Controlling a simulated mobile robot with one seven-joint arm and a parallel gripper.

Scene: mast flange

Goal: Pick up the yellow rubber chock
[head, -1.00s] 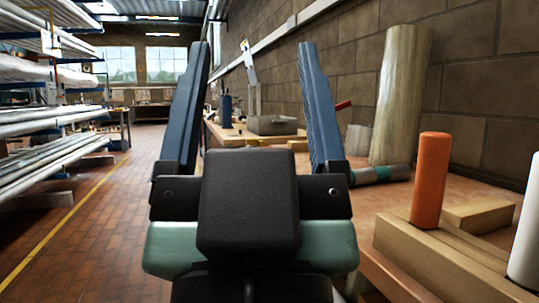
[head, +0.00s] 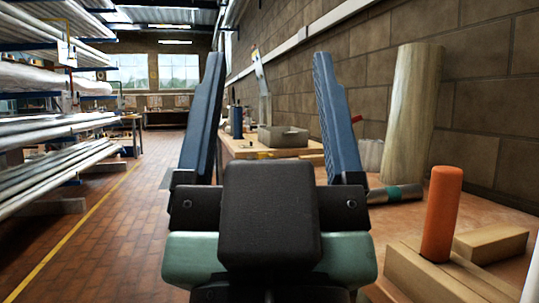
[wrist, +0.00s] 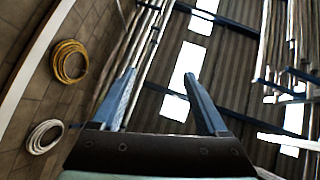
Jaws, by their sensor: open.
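I cannot make out the yellow rubber chock for certain. A small yellow patch (head: 264,155) shows on the far part of the bench in the head view, too small to identify. My gripper (head: 268,56) is raised in front of the head camera, its two blue fingers wide apart and nothing between them. In the wrist view my gripper (wrist: 160,73) also stands open and empty, pointing up towards the roof. The gripper is well apart from everything on the bench.
The bench (head: 290,172) runs along the brick wall at right. On it stand an orange cylinder (head: 441,213) in a wooden block, a tall pale column (head: 412,112) and a grey box (head: 283,136). Pipe racks (head: 50,150) line the left. The brick floor (head: 110,240) between is clear.

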